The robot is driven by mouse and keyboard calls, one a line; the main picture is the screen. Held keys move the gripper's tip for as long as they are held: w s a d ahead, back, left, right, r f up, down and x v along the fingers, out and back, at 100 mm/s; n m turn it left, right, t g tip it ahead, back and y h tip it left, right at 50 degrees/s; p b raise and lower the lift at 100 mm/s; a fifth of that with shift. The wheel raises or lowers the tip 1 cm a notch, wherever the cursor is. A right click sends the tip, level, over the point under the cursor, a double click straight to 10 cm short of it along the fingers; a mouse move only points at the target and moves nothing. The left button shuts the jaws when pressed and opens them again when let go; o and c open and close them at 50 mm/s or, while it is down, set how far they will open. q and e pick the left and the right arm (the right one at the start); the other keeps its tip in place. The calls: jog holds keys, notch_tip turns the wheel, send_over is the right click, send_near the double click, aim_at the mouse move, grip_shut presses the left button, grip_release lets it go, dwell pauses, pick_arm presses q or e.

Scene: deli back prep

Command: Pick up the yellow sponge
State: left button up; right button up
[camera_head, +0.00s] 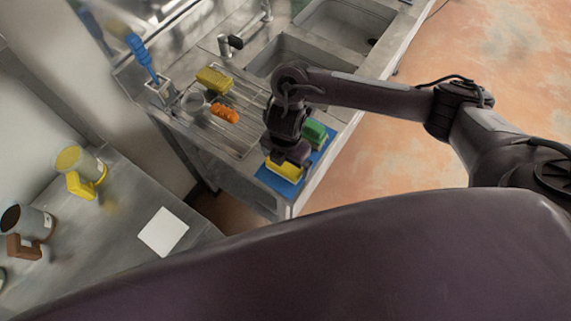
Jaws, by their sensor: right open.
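A yellow sponge (284,173) lies on a blue mat (264,177) near the front corner of the sink counter. My right gripper (290,157) is directly over it, pointing down, and hides part of its top. The right gripper is open. Whether its fingers touch the sponge or stand on either side of it is too small to tell. Another yellow sponge-like block (213,79) lies farther back on the ridged drainboard. My left gripper is not in view.
A green block (315,132) lies on the mat beside my right gripper. An orange item (225,114), a round strainer (194,103) and a blue brush (141,56) in a holder stand left. Sink basins (315,58) lie behind. A yellow-handled container (81,170) stands on another counter.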

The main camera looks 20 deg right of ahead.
jog(key=shift+f, duration=0.55)
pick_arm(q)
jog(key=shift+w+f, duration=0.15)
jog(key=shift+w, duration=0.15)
pick_arm(e)
jog(key=c, duration=0.8)
jog(key=shift+o, duration=0.2)
notch_tip(320, 180, up, 9)
jog(key=p, duration=0.3)
jog(key=shift+w+f, duration=0.1)
jog(key=shift+w, duration=0.05)
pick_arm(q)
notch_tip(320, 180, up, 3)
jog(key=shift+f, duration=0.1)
pick_arm(e)
notch_tip(320, 180, up, 11)
jog(key=shift+s, duration=0.2)
